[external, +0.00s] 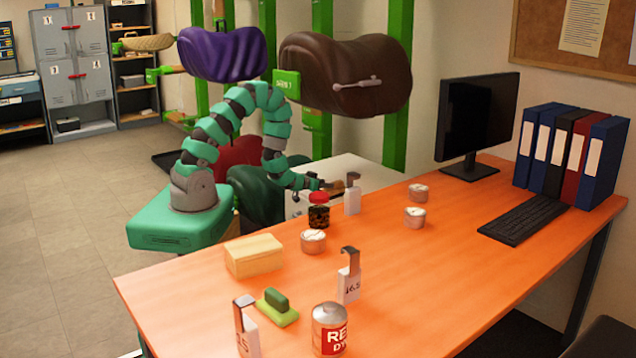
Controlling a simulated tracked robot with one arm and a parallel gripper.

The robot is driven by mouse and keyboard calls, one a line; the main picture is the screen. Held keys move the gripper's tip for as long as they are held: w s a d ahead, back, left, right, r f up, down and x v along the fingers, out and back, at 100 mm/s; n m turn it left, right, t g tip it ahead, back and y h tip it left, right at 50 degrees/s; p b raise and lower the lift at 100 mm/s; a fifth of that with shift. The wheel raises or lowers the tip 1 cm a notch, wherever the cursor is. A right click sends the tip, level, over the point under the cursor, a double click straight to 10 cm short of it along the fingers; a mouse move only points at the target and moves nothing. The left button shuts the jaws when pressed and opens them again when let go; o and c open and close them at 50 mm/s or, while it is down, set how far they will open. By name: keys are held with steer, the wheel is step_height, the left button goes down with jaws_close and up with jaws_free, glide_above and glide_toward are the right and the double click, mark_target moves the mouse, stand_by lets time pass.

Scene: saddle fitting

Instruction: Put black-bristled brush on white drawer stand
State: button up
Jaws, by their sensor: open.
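The white drawer stand (367,170) stands behind the far left edge of the orange table, its lower part partly hidden by the table and items on it. My gripper (322,184) is open, low over the stand's top. A small brown and dark item (337,186), which looks like the black-bristled brush, is right at my fingertips. It appears to be at the level of the stand's top, but I cannot tell whether it rests there or touches my fingers. Its bristles are too small to make out.
The orange table (430,270) holds a red-lidded jar (319,211), round tins, a yellow block (254,256), a green scrubber (278,306), tagged hooks and a can (330,330). A brown saddle (345,75) hangs above the stand. The table's middle right is clear.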

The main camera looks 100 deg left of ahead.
steer(key=p+v, duration=0.8)
steer(key=p, duration=0.6)
steer(key=shift+s+d+r+p, duration=0.25)
steer(key=shift+p, duration=0.1)
